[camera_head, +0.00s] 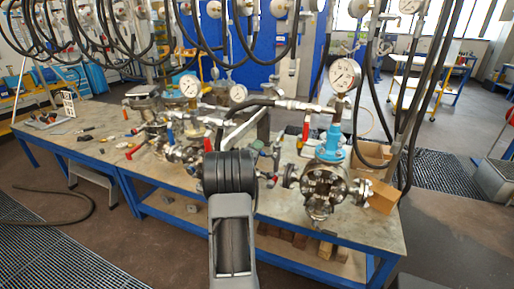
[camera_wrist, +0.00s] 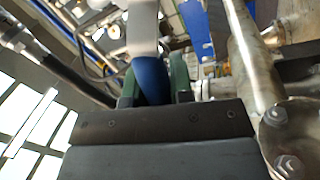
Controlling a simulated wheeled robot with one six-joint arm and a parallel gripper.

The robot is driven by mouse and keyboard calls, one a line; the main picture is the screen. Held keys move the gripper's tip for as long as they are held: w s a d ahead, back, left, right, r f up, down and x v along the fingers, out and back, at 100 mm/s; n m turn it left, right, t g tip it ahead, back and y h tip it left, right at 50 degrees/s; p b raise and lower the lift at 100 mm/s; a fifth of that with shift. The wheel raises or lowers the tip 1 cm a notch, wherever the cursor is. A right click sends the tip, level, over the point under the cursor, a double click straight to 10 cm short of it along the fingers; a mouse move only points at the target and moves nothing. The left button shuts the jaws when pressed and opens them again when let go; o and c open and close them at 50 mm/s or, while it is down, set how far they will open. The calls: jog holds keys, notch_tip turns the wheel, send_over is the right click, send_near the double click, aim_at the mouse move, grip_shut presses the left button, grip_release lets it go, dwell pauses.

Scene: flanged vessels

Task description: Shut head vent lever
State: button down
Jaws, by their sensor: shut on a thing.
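In the wrist view my gripper (camera_wrist: 156,86) has its two dark green fingers on either side of a blue lever handle (camera_wrist: 150,70) and is shut on it. A pale flat metal piece (camera_wrist: 143,28) joins the blue handle at its upper end. I cannot tell from these frames whether the lever is open or closed. In the head view my arm hides the gripper and the blue handle. A flanged vessel (camera_head: 322,182) with a blue top (camera_head: 329,148) and a pressure gauge (camera_head: 344,75) stands right of my arm.
A steel bench (camera_head: 281,215) with blue legs carries other vessels and gauges (camera_head: 190,86) at left. A red lever (camera_head: 306,130) rises near the right vessel. Black hoses (camera_head: 375,100) hang close to it. A cardboard box (camera_head: 383,197) sits at the bench's right end.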

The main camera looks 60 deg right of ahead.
jog(key=shift+w+f+n+t+b, duration=0.15)
jog(key=shift+f+n+t+b, duration=0.3)
jog(key=shift+n, duration=0.65)
jog(key=shift+w+f+n+t+b, duration=0.1)
jog(key=shift+f+n+b, duration=0.1)
jog(key=shift+f+n, duration=0.7)
jog(key=shift+r+n, duration=0.2)
jog(key=shift+n, duration=0.1)
jog(key=c, duration=1)
grip_release()
jog(key=b+v, duration=0.2)
jog(key=v, duration=1.2)
